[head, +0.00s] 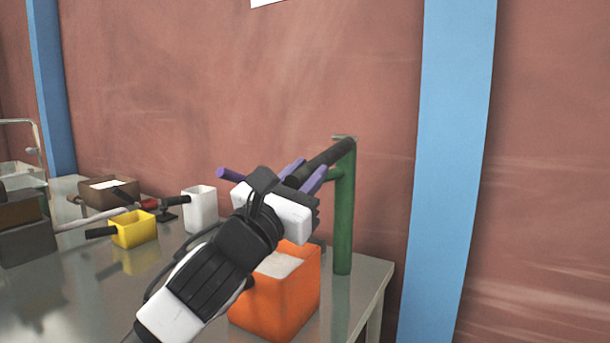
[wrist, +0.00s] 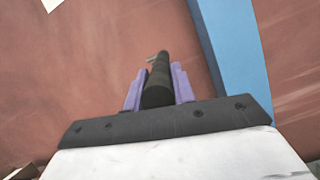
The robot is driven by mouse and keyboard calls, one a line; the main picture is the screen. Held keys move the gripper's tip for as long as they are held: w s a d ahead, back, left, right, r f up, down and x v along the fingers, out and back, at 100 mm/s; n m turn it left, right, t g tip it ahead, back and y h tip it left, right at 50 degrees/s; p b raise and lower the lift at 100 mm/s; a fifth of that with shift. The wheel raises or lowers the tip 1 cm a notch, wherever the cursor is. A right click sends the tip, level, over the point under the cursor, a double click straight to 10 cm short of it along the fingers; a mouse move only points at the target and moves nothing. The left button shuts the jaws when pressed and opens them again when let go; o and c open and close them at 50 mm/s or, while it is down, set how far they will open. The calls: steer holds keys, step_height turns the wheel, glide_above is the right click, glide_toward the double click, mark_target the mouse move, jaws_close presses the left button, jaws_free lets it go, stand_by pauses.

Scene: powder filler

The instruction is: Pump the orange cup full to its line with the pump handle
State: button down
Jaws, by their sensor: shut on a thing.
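The orange cup (head: 272,306) stands on the metal table under the pump, partly hidden by my arm. A pale grey-white fill shows inside it; I cannot make out a line. The pump has an upright green post (head: 343,215) and a dark pump handle (head: 331,152) slanting from its top down to the left. My gripper (head: 309,174) is shut on the handle, with a purple finger on each side. In the wrist view the handle (wrist: 158,88) lies between both fingers. A purple rod end (head: 228,174) shows left of my gripper.
A white cup (head: 200,210) and a yellow cup (head: 134,231) with a dark handle stand on the table (head: 90,285) to the left. A brown box (head: 108,193) is behind them. The table's right edge is close to the post, with a blue pillar (head: 450,170) beyond.

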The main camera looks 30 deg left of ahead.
steer(key=shift+r, duration=0.1)
steer(key=shift+s+r+g, duration=0.1)
steer(key=shift+r+g, duration=0.3)
steer(key=shift+r, duration=0.3)
steer(key=r+g+p, duration=0.1)
steer(key=r+p, duration=0.2)
steer(key=r+g+p, duration=0.2)
steer(key=r, duration=0.1)
steer(key=shift+w+r+p, duration=0.2)
steer(key=shift+r+p, duration=0.2)
steer(key=shift+w+r+g+p, duration=0.2)
steer(key=shift+r+g+p, duration=0.35)
steer(key=shift+r+p, duration=0.1)
steer(key=shift+w+r+g+p, duration=0.2)
steer(key=shift+r+g+p, duration=0.3)
steer(key=shift+g+p, duration=0.1)
steer(key=c, duration=1.2)
jaws_free()
steer(key=shift+o, duration=0.2)
